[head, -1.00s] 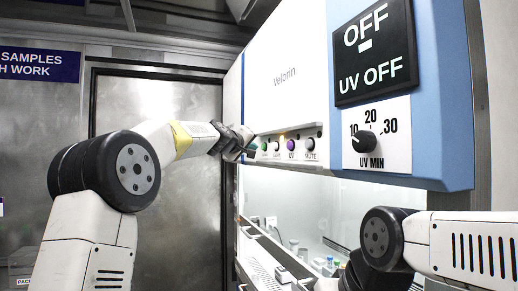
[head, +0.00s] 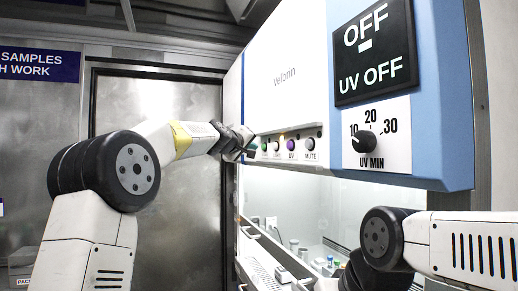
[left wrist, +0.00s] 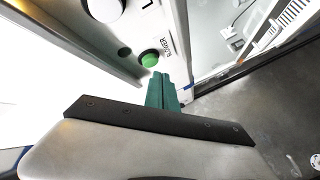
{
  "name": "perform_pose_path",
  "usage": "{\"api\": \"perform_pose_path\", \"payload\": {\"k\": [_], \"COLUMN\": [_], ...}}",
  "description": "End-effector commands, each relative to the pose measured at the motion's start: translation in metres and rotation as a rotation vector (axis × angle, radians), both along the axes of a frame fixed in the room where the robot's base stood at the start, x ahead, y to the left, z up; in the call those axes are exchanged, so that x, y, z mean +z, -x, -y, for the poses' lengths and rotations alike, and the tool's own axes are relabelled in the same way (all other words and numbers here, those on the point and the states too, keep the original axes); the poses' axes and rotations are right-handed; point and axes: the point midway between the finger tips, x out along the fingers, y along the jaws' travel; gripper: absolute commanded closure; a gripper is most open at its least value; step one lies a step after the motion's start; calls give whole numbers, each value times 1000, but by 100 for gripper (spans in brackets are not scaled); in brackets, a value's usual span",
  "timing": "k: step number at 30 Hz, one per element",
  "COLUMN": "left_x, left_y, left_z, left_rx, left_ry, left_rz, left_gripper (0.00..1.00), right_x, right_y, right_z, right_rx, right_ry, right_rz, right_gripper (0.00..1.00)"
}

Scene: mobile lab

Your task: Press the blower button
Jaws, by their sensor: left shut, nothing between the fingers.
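The blower button is the green one (left wrist: 149,58) in the left wrist view, with a label beside it reading like "BLOWER". In the head view it sits at the left end of the cabinet's button row (head: 265,147), partly behind my gripper. My left gripper (head: 250,148) is at that left end, close to the panel. In the left wrist view its green fingertips (left wrist: 162,92) are together and empty, just below the green button. A small gap seems to show between the tips and the button.
The row also holds a white button (head: 277,146), a purple UV button (head: 291,145) and a MUTE button (head: 310,145). A UV timer dial (head: 364,141) and a display (head: 374,52) reading OFF are to the right. Small vials (head: 330,264) stand inside the cabinet below.

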Motion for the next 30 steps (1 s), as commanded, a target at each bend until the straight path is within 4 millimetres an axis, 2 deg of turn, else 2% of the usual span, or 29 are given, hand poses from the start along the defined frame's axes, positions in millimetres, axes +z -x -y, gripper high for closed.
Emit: {"api": "perform_pose_path", "payload": {"k": [22,30], "left_x": [0,0], "left_y": [0,-2], "left_z": [0,8], "left_rx": [0,-1], "left_ry": [0,0], "left_rz": [0,1], "left_gripper": [100,100], "right_x": [0,0], "right_y": [0,0], "right_z": [0,0], "right_rx": [0,0], "right_ry": [0,0], "right_rz": [0,0], "right_gripper": [100,100]}}
